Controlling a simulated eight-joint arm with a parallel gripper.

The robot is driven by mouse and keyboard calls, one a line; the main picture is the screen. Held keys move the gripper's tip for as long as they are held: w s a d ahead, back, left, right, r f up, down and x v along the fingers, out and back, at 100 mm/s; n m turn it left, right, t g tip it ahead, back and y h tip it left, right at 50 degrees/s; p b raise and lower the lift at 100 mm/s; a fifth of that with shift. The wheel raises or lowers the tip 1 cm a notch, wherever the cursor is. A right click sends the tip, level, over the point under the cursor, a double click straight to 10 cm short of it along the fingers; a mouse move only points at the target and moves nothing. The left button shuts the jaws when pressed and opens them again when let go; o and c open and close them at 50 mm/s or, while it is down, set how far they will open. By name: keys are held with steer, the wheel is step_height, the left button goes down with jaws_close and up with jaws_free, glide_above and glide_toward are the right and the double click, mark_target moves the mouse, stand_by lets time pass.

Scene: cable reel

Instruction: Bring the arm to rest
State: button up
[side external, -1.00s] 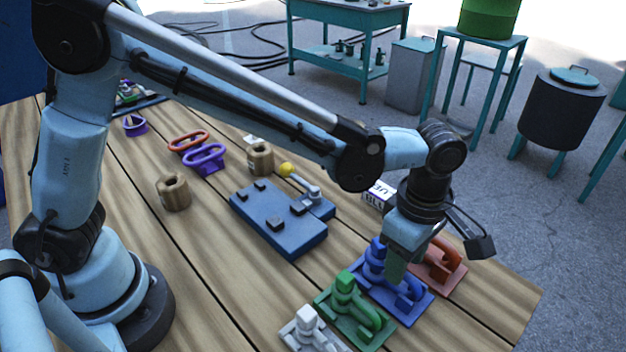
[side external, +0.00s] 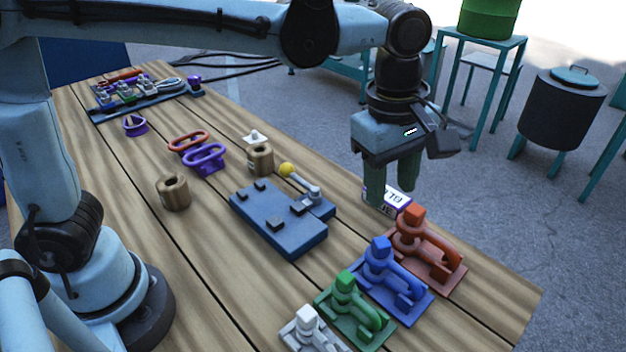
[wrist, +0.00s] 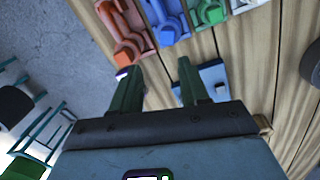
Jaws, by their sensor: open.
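My gripper (side external: 391,178) hangs above the far right part of the wooden table, its green fingers pointing down, apart and empty. In the wrist view my gripper (wrist: 152,78) also shows two spread fingers with nothing between them. Below it and nearer the camera stand the red fixture (side external: 432,252), the blue fixture (side external: 385,275), the green fixture (side external: 350,308) and the white fixture (side external: 310,330) in a row. The gripper touches none of them. A white labelled box (side external: 398,201) is partly hidden behind the fingers.
A blue clamp plate (side external: 285,235) with a yellow-knobbed lever (side external: 287,170) sits mid-table.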

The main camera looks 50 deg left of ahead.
steer(key=s+a+f+m+t, duration=0.2)
steer(key=s+a+m+t, duration=0.1)
steer(key=a+m, duration=0.4)
steer(key=s+a+f+m+t, duration=0.2)
steer(key=a+m, duration=0.6)
steer(key=a, duration=0.5)
steer(key=shift+s+a+t+y, duration=0.35)
steer(key=shift+s+t, duration=0.25)
steer(key=shift+s, duration=0.4)
